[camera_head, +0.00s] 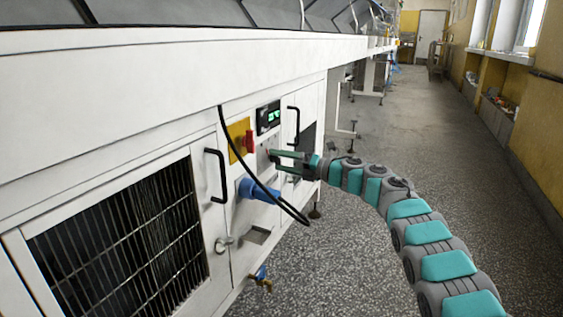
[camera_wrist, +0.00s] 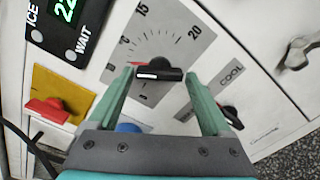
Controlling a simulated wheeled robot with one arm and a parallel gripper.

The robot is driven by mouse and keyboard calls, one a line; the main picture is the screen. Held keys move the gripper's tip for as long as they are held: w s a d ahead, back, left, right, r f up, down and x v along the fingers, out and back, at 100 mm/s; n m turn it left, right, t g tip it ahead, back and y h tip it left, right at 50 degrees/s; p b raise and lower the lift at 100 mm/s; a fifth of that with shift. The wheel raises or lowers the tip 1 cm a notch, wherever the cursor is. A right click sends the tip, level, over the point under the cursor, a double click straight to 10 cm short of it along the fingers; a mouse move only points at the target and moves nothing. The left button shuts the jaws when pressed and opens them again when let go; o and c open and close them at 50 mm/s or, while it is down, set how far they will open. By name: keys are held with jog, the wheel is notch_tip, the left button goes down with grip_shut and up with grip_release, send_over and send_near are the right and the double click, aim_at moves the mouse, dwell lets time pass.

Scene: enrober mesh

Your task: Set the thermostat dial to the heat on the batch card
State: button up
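The thermostat dial is a black bar knob (camera_wrist: 174,75) with a white mark on its left part, on a grey scale plate (camera_wrist: 185,45) printed with 15 and 20 in the wrist view. The white mark points left in that view; the number there is not readable. My gripper (camera_wrist: 158,80) is open, with one teal finger on each side of the knob. Whether the fingers touch it I cannot tell. In the head view my gripper (camera_head: 275,162) is at the machine's panel and the knob is too small to make out. I cannot see a batch card.
A red switch on a yellow plate (camera_wrist: 75,85) is left of the dial. A second knob (camera_wrist: 232,117) by the word COOL is to its right. A green digital display (camera_wrist: 65,12) is above left. Black door handles (camera_head: 217,176) and a hanging black cable (camera_head: 262,185) are close by.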

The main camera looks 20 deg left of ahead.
jog(key=shift+o, duration=1)
jog(key=shift+d, duration=0.1)
jog(key=d, duration=0.7)
jog(key=shift+s+d, duration=0.3)
